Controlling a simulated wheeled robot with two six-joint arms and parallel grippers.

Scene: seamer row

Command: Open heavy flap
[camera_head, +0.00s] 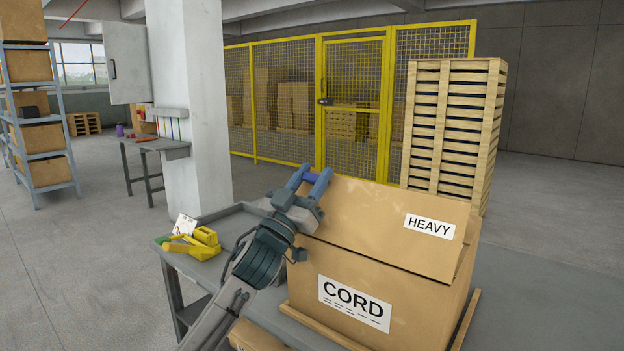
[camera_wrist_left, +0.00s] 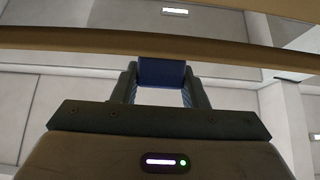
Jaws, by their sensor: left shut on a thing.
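A large cardboard box (camera_head: 350,290) with a CORD label on its front stands at the right of the head view. Its heavy flap (camera_head: 380,222), with a HEAVY label, slopes above the front face. My left gripper (camera_head: 314,178) is at the flap's upper left edge, its blue fingertips shut on that edge. In the left wrist view, a brown strip of the flap (camera_wrist_left: 80,40) crosses just beyond the fingers (camera_wrist_left: 161,75). The box's inside is hidden. My right gripper is not in view.
The box rests on a wooden pallet (camera_head: 466,322). A grey workbench (camera_head: 200,262) with a yellow tape dispenser (camera_head: 197,246) is to its left. A tall pallet stack (camera_head: 452,125) is close behind. A white pillar (camera_head: 190,100) stands behind the bench. Open floor lies at left.

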